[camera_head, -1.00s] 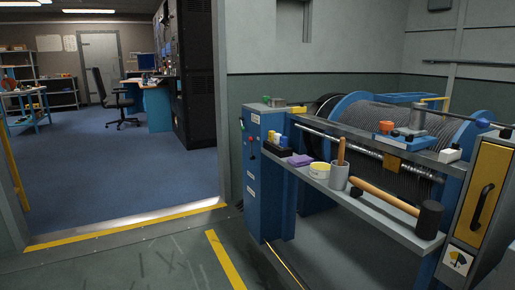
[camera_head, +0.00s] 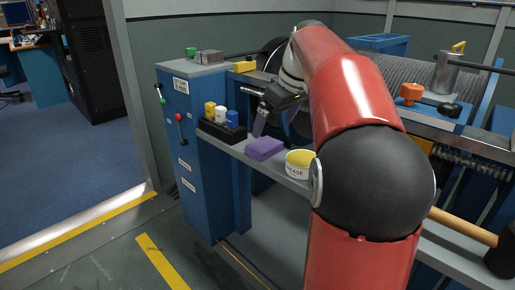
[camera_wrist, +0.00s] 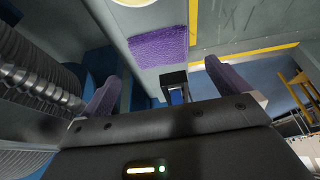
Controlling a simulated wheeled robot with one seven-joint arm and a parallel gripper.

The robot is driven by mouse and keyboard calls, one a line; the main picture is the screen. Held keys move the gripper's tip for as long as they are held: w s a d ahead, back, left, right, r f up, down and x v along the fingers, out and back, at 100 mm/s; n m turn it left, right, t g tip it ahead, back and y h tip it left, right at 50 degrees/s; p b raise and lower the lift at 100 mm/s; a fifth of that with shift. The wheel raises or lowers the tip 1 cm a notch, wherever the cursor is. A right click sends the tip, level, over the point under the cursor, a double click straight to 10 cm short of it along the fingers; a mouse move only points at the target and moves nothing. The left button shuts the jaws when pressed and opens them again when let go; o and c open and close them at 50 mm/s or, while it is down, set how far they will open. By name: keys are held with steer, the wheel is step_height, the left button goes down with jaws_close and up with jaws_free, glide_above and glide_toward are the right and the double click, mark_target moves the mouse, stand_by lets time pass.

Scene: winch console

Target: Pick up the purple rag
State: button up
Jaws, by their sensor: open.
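The purple rag (camera_head: 264,148) lies folded flat on the grey shelf (camera_head: 283,175) at the front of the winch console, between a black rack and a grease tub. It also shows in the wrist view (camera_wrist: 160,47), beyond the fingers and apart from them. My gripper (camera_head: 262,122) is above and just behind the rag in the head view, its fingers partly hidden by its own body. In the wrist view my gripper (camera_wrist: 165,80) has its two purple-grey fingers spread wide with nothing between them.
The black rack (camera_head: 222,132) holds yellow, white and blue items left of the rag. The yellow-white grease tub (camera_head: 299,164) stands close on its right. A blue cabinet (camera_head: 185,150) with levers stands left. A mallet head (camera_head: 499,256) shows at right. Floor before the shelf is clear.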

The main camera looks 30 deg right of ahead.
mark_target(264, 143)
steer(key=b+x, duration=0.1)
steer(key=x, duration=0.6)
steer(key=shift+w+a, duration=0.1)
steer(key=shift+w, duration=0.1)
steer(key=c, duration=0.8)
step_height(264, 143, up, 20)
steer(key=p, duration=0.6)
